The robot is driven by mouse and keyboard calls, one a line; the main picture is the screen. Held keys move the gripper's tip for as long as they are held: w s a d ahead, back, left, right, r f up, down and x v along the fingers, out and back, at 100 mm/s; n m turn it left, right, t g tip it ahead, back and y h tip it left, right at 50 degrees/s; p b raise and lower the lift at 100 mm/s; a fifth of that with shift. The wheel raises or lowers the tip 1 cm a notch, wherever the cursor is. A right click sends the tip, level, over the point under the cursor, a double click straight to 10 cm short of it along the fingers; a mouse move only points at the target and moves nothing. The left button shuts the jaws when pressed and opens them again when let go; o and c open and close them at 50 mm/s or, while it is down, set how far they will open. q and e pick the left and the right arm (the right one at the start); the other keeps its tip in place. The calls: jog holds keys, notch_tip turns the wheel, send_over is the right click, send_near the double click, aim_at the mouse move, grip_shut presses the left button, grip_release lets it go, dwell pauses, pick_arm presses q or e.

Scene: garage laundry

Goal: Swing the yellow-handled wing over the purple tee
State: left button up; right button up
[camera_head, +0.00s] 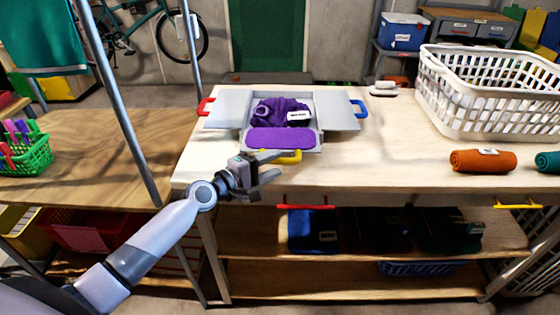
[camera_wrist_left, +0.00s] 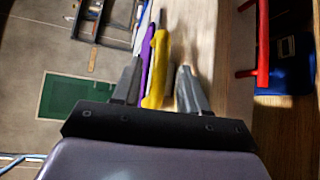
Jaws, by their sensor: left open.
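The grey folding board (camera_head: 340,112) lies flat on the table, with a red handle (camera_head: 205,106) on its left wing and a blue handle (camera_head: 358,108) on its right wing. The purple tee (camera_head: 280,138) lies on it, bunched at the back with a white label and flat over the front wing. The yellow handle (camera_head: 290,157) sticks out at the front edge. My left gripper (camera_head: 274,167) is open at this handle. In the left wrist view the yellow handle (camera_wrist_left: 159,68) stands between the open fingers. My right gripper is out of view.
A white basket (camera_head: 480,115) stands at the right, with a rolled orange cloth (camera_head: 483,161) in front of it. A grey pole (camera_head: 125,110) rises left of the table. Below is a shelf (camera_head: 350,285) with dark folded cloths.

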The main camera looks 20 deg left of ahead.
aim_at(276, 162)
pick_arm(q)
jog(key=shift+x, duration=1.65)
grip_shut()
jog(key=shift+r+b, duration=0.1)
jog(key=shift+b, duration=0.25)
